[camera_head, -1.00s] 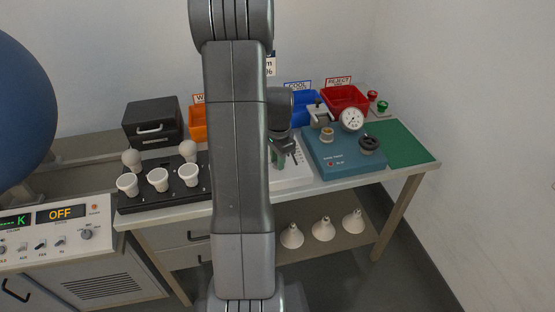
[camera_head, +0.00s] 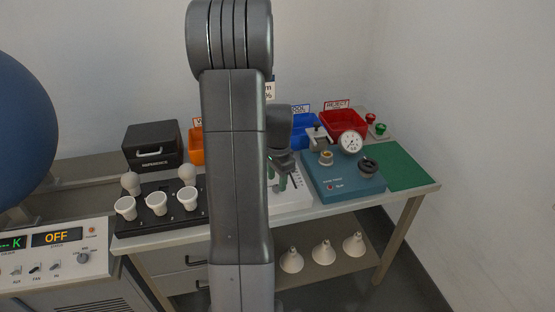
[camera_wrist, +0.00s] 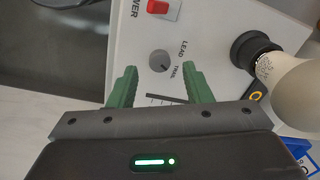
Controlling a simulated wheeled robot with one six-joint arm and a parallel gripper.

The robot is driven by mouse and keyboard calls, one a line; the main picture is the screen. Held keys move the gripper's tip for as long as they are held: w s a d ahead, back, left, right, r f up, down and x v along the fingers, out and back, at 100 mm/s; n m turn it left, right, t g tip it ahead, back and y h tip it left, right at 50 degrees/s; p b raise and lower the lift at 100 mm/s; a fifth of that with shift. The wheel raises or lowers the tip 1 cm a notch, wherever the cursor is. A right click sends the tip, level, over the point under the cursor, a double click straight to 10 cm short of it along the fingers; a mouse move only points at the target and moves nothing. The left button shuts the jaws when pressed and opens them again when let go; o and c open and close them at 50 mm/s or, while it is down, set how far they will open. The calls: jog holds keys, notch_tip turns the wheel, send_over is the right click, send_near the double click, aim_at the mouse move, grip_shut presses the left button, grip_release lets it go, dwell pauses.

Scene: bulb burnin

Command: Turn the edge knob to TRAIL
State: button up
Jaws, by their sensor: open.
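The edge knob (camera_wrist: 160,61) is a small round grey dial on a white panel (camera_wrist: 125,45) in the wrist view. The printed words LEAD and TRAIL sit to its right, LEAD the farther up. A small dark mark shows at the dial's lower right; I cannot tell for sure which word it points to. My gripper (camera_wrist: 160,75) is open, its two green fingers apart on either side below the knob in the picture. I cannot tell whether they touch it. In the head view my gripper (camera_head: 281,180) hangs over the white unit (camera_head: 292,198); the knob is hidden there.
A red switch (camera_wrist: 158,7) and a black socket with a pale bulb (camera_wrist: 295,95) flank the knob. Bins stand behind. The green mat (camera_head: 405,168) is clear.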

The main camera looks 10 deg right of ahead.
notch_tip(320, 180, up, 12)
jog(key=shift+s, duration=0.2)
jog(key=shift+d+f, duration=0.1)
jog(key=shift+f, duration=0.05)
jog(key=f, duration=1.4)
jog(key=shift+w, duration=0.25)
jog(key=shift+r, duration=0.1)
